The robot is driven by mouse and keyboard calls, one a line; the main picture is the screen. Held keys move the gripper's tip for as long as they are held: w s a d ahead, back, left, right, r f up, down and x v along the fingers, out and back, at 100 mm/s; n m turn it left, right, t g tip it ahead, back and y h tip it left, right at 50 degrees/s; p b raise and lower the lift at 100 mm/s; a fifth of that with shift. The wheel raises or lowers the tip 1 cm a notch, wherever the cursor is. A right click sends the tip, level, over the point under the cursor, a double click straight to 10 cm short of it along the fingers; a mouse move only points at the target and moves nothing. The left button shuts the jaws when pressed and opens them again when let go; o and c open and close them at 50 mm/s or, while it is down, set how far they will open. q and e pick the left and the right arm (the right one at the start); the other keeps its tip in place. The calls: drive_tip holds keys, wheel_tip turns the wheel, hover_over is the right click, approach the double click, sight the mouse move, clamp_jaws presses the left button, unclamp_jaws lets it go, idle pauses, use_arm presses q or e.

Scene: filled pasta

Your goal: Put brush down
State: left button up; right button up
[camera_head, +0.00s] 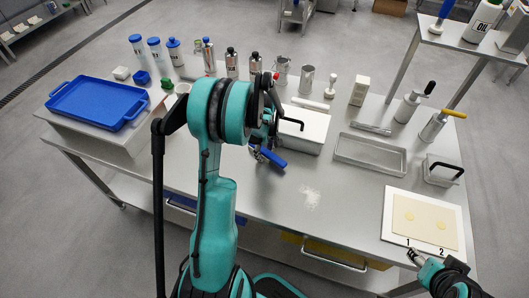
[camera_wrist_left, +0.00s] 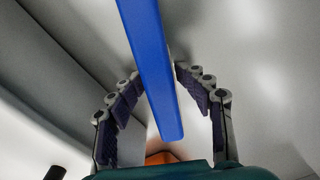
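The brush (camera_head: 272,157) has a blue handle that sticks out at the right of my left gripper (camera_head: 258,152), over the middle of the table. In the left wrist view the blue handle (camera_wrist_left: 152,70) runs between the two fingers (camera_wrist_left: 157,70), whose tips lie close against its sides. The left gripper looks shut on it. The brush head is hidden, and I cannot tell whether it touches the table. My right gripper (camera_head: 414,256) is at the lower right, by the front edge of the white board; its finger opening is too small to judge.
The white board (camera_head: 388,225) carries a dough sheet (camera_head: 424,222) with two filling spots. White flour (camera_head: 310,197) lies on the table. A white box (camera_head: 308,126) stands behind the left gripper, an empty metal tray (camera_head: 370,153) to the right. A blue tray (camera_head: 98,104) is at left.

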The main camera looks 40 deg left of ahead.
sight(265, 150)
idle(0.3)
use_arm(q)
drive_tip(key=shift+r, duration=0.25)
wheel_tip(265, 150, up, 11)
drive_tip(key=p, duration=0.4)
drive_tip(key=shift+p, duration=0.4)
drive_tip(key=s+d+r+m+t, duration=0.2)
drive_tip(key=d+r+m, duration=0.2)
drive_tip(key=d+r, duration=0.2)
drive_tip(key=s+d+r+m+t, duration=0.1)
drive_tip(key=s+d+r+m, duration=0.2)
drive_tip(key=d+r, duration=0.25)
drive_tip(key=s+d+r+m+t, duration=0.1)
drive_tip(key=s+d+m+t, duration=0.3)
drive_tip(key=s+d+m, duration=0.5)
drive_tip(key=shift+s+d+r+m, duration=0.15)
drive_tip(key=shift+s+d+m, duration=0.1)
drive_tip(key=shift+d+m, duration=0.4)
drive_tip(key=shift+d, duration=0.1)
